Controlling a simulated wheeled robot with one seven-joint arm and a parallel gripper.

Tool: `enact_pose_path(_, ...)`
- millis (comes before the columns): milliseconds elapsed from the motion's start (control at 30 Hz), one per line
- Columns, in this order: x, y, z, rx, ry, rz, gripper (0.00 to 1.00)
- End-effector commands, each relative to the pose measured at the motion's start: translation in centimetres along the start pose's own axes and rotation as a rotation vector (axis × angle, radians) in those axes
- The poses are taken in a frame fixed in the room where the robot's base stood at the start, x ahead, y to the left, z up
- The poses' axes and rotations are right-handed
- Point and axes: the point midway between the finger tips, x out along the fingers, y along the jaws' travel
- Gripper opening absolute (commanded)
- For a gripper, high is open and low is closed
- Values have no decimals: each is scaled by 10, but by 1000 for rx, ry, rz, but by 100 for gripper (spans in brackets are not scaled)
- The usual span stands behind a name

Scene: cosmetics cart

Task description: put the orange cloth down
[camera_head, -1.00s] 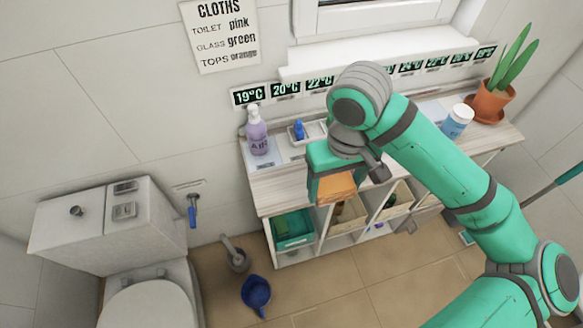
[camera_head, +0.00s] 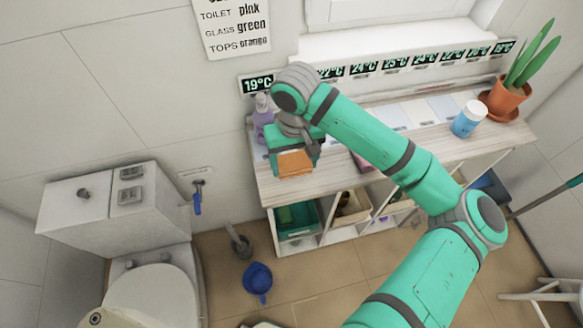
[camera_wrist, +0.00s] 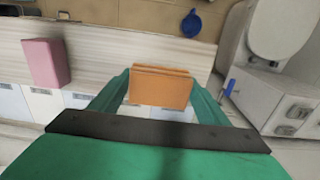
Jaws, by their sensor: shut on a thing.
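The orange cloth (camera_head: 295,162) is a folded block held between the fingers of my gripper (camera_head: 294,152). In the wrist view my gripper (camera_wrist: 160,92) is shut on the cloth (camera_wrist: 160,90), with one green finger at each side. The cloth is over the left end of the wooden cart top (camera_head: 345,178); I cannot tell whether it touches the top. The wall sign (camera_head: 232,28) lists cloths: toilet pink, glass green, tops orange.
A lavender bottle (camera_head: 262,112) stands beside my gripper, partly hidden. A pink block (camera_wrist: 45,63) lies on the cart top. A white-capped blue jar (camera_head: 468,118) and a potted plant (camera_head: 505,98) stand at the right end. The toilet (camera_head: 150,290) is at the left.

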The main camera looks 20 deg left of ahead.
Motion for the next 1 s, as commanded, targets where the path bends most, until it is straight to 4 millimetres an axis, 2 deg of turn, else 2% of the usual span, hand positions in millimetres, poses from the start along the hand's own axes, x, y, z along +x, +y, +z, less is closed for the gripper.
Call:
enact_pose_path(167,12,-7,-8,-2,0,-1,49)
enact_pose_path(400,40,-6,-8,-1,-1,0,49)
enact_pose_path(833,46,-6,-8,-1,0,-1,49)
enact_pose_path(867,45,-6,-8,-1,1,0,77)
enact_pose_path(900,45,-6,-8,-1,1,0,86)
enact_pose_path(1000,45,-6,-8,-1,1,0,88)
